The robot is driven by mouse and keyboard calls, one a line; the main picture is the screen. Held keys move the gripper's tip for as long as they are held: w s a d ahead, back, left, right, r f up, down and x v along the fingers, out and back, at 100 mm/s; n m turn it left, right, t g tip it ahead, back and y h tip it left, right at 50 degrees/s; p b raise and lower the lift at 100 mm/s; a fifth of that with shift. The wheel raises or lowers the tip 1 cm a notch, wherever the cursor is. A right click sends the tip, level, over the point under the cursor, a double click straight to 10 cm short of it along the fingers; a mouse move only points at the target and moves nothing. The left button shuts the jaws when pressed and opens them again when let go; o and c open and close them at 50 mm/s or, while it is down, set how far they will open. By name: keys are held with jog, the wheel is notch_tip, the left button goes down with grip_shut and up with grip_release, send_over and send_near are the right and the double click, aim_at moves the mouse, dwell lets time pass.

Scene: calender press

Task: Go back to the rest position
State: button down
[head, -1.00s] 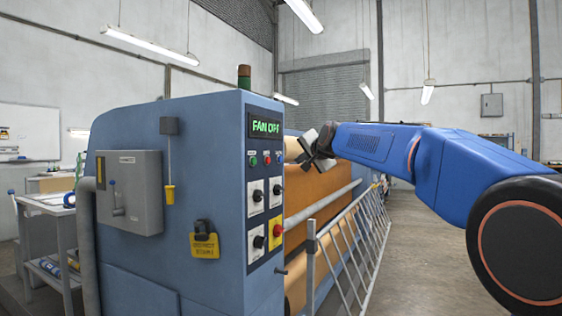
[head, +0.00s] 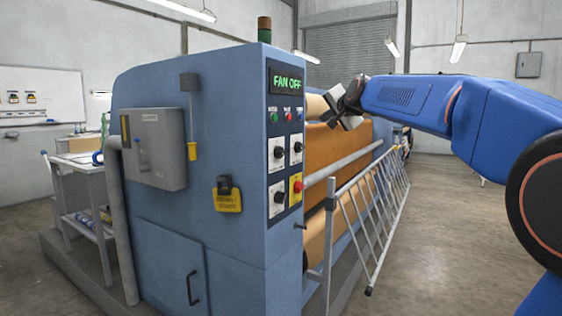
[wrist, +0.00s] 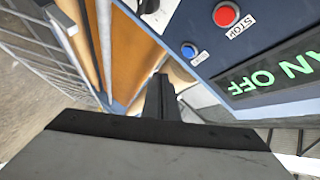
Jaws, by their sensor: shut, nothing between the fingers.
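My gripper (head: 345,105) is shut and empty. In the head view it hangs at the end of my blue arm, in front of the brown rolls and to the right of the control panel. In the wrist view its dark fingers (wrist: 160,100) are together, with the red STOP button (wrist: 226,15), a blue button (wrist: 188,51) and the FAN OFF display (wrist: 275,75) beyond them to the right. The display also shows in the head view (head: 286,80) with green letters. I see nothing held.
The blue calender press (head: 220,130) stands at the left, with brown rolls (head: 335,145) along its side. A tilted metal guard rail (head: 365,225) runs in front of the rolls. A side table (head: 75,160) is at far left. Open floor (head: 440,220) lies to the right.

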jog(key=s+d+f+n+g+h, duration=0.1)
jog(key=s+d+f+n+g, duration=0.1)
jog(key=s+f, duration=1.3)
jog(key=s+d+f+n+g, duration=0.2)
jog(key=s+f+n+g, duration=0.2)
jog(key=s+f, duration=1.1)
jog(key=s+d+f+n+g+h, duration=0.1)
jog(key=s+d+f+n+g, duration=0.1)
jog(key=s+f, duration=1.3)
jog(key=s+n+g, duration=0.1)
jog(key=s+g, duration=0.1)
jog(key=s, duration=0.7)
jog(key=shift+s+f+n+h, duration=0.15)
jog(key=shift+f+n+h, duration=0.1)
jog(key=shift+n+h, duration=0.05)
jog(key=shift+a, duration=0.1)
